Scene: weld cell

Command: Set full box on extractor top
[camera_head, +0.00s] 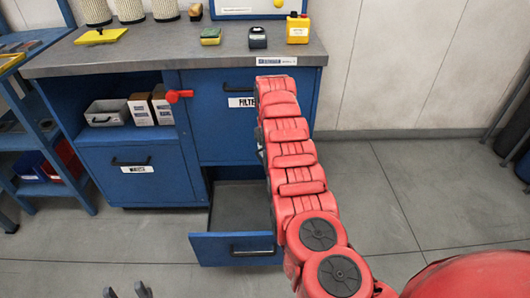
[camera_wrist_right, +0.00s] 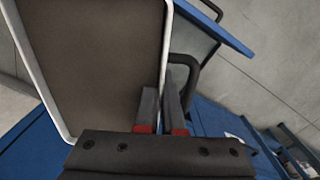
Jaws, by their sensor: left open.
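My left gripper (camera_head: 127,292) shows only as two dark fingertips at the bottom edge of the head view, apart with nothing between them. My red right arm reaches to the blue cabinet, and its gripper is hidden there. In the right wrist view my right gripper (camera_wrist_right: 163,110) has its fingers close together at the pale rim of a dark, tray-like box (camera_wrist_right: 100,55). I cannot tell whether they grip it. I cannot identify an extractor.
The blue cabinet's lower drawer (camera_head: 236,249) stands pulled out, its visible inside bare. The grey worktop (camera_head: 165,55) holds pale ribbed filters (camera_head: 130,10), a yellow bottle (camera_head: 298,28) and small devices. A blue rack (camera_head: 30,150) stands left.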

